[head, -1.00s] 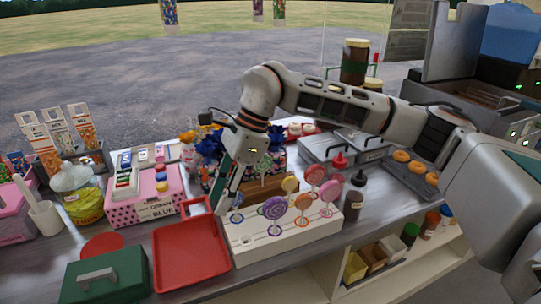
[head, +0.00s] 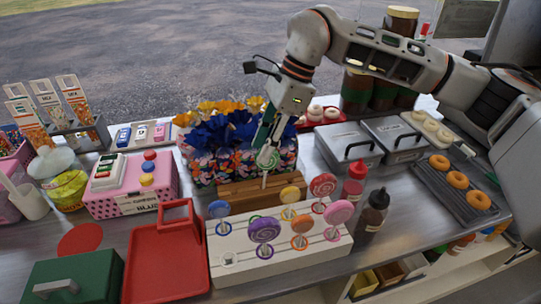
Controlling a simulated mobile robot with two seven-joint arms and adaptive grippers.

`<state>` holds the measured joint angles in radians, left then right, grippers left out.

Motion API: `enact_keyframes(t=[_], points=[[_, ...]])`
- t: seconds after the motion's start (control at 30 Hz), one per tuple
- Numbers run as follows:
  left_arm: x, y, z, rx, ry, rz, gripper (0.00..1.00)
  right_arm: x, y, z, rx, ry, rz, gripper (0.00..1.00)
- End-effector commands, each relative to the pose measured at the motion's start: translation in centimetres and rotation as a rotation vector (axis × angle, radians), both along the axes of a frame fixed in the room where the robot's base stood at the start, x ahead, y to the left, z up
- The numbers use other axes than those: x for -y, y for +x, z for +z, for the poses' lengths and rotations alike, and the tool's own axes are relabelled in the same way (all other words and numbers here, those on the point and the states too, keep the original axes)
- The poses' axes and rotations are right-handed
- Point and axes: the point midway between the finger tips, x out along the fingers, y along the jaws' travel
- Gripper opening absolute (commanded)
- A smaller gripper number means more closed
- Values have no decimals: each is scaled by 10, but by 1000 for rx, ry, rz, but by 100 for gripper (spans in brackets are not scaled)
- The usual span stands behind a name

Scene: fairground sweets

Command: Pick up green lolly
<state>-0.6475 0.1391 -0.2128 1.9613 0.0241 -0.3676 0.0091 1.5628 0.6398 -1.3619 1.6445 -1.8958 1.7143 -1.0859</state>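The green lolly (head: 268,158) is upright in the head view, its white stick running down to a wooden block (head: 235,196) behind the white lolly stand. My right gripper (head: 269,146) points down from above, with its fingertips at the lolly's head and partly covering it. The two fingers show a gap, but I cannot tell whether they grip the lolly. The white stand (head: 325,246) holds several other lollies, among them a purple one (head: 264,229) and a blue one (head: 219,209). My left gripper is not in view.
A patterned holder with blue and yellow wrappings (head: 222,135) stands right behind the block. Red (head: 354,184) and brown (head: 373,212) bottles stand to the right. A red tray (head: 165,265), pink box (head: 130,196) and green box (head: 75,281) are on the left.

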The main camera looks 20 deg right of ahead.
Motion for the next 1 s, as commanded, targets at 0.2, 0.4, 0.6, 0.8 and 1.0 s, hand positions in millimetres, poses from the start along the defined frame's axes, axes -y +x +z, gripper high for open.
enact_keyframes(t=[0.2,0.4,0.6,0.8,1.0], points=[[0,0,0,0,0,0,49,-4,0,-14,-4,-5,-1,32],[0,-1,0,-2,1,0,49,-9,-3,-37,-13,-8,-2,32],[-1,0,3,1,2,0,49,-17,-5,-64,-13,-8,-1,32],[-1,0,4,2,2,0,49,-24,-3,-76,-6,-5,-2,32],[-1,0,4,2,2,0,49,-24,-2,-76,-2,-3,-2,32]])
